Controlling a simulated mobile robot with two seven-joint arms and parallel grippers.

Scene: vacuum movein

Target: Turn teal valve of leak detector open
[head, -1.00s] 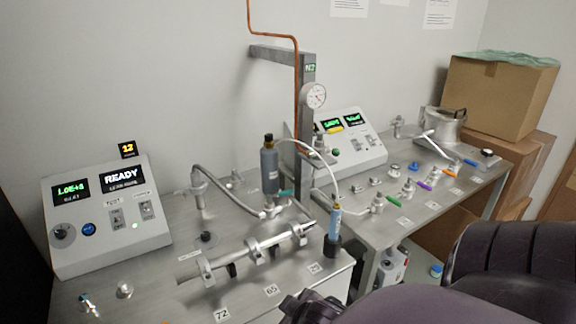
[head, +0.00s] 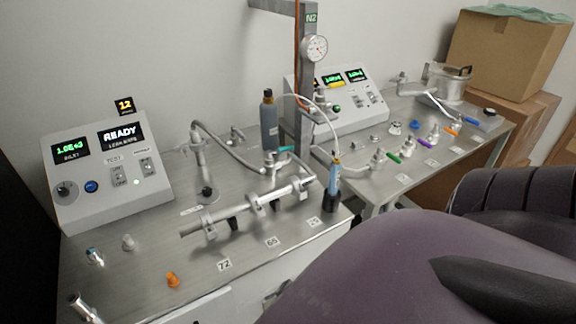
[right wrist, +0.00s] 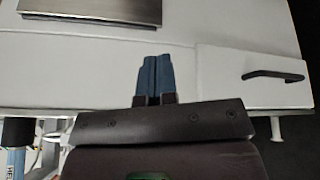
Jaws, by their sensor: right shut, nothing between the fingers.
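The teal valve handle (head: 286,149) sits on the pipe fitting beside the dark grey cylinder (head: 270,125), near the metal post. A grey hose (head: 235,152) runs from this fitting to an upright port on the left. The leak detector (head: 108,170) is the sloped grey console at left, its display reading READY. My right gripper (right wrist: 155,77) is shut and empty in the right wrist view, its blue fingers together in front of white cabinet panels. In the head view my purple right arm covers the lower right and the right fingers are hidden. My left gripper is not in view.
A clamped metal tube (head: 250,208) lies across the bench front. A blue bottle (head: 334,178) stands in a black holder by the edge. A second console (head: 345,105) and several coloured valves stand right. A drawer handle (right wrist: 272,75) sticks out at right in the wrist view.

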